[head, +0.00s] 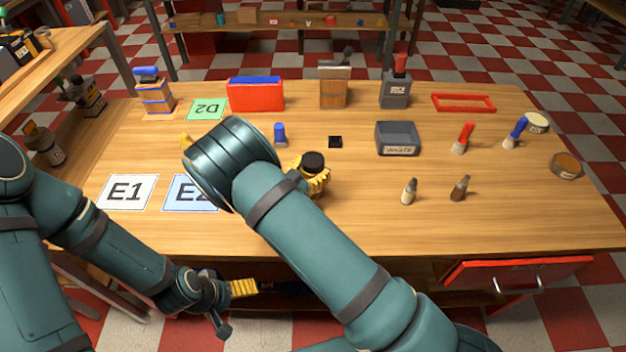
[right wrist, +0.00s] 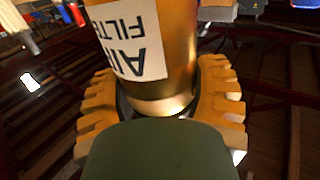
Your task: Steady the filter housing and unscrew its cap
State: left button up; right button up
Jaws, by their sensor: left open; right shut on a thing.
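The filter housing shows in the right wrist view as a gold cylinder (right wrist: 166,97) with a white label, upside down, reading "AIR FILT…". In the head view its round black cap (head: 313,161) faces up near the middle of the table, and the body is mostly hidden behind yellow fingers. My right gripper (head: 317,182) is shut on the housing; its fingers flank the cylinder in the right wrist view. A dark green surface covers the lower middle there. My left gripper (head: 245,288) is open and empty, below the table's front edge and apart from the housing.
My right arm crosses the table and partly covers the E2 card (head: 180,192). A blue-topped piece (head: 280,134), a small black block (head: 335,142) and a grey bin (head: 397,139) stand behind the housing. Two small bottles (head: 409,190) (head: 459,188) stand to its right. The front-right tabletop is clear.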

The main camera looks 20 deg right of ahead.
jog(key=shift+r, duration=0.15)
notch_tip(320, 180, up, 10)
jog(key=shift+f+p, duration=0.1)
jog(key=shift+p, duration=0.8)
jog(key=o, duration=0.7)
jog(key=shift+c, duration=0.2)
jog(key=c, duration=0.7)
jog(key=shift+o, duration=0.2)
